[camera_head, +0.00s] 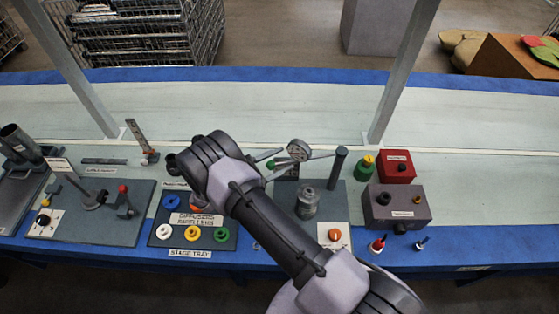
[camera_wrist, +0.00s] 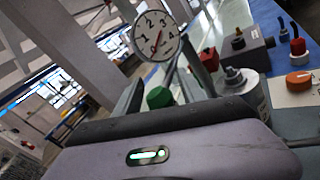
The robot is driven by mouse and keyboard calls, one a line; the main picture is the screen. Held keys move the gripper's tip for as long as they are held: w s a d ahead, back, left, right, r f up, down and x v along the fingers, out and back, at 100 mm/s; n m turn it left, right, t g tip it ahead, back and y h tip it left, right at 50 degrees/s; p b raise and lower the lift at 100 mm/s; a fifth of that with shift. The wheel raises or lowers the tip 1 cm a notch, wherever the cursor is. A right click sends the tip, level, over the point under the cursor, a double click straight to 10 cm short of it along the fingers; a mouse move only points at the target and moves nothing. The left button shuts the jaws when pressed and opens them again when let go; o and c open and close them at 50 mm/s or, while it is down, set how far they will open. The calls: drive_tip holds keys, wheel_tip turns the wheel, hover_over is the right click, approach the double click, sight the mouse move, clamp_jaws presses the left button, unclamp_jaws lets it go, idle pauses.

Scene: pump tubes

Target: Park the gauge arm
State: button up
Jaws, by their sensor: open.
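The round white gauge (camera_head: 298,150) sits on a thin arm (camera_head: 321,157) that reaches left from a dark upright post (camera_head: 341,163). In the wrist view the gauge dial (camera_wrist: 157,36) faces me, with a red needle and large numbers. A green knob (camera_wrist: 160,97) shows below the dial, between my fingers. My gripper (camera_head: 274,163) is open, its fingers pointing right toward the gauge. Whether a finger touches the knob cannot be told. My wrist and forearm hide part of the bench near the gauge.
A red box (camera_head: 396,167) and a dark grey box (camera_head: 396,207) are to the right. A tray of colored rings (camera_head: 192,233) lies left. A frame upright (camera_head: 403,75) rises behind.

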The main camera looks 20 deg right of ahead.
clamp_jaws()
drive_tip(key=shift+w+r, duration=0.1)
idle(1.2)
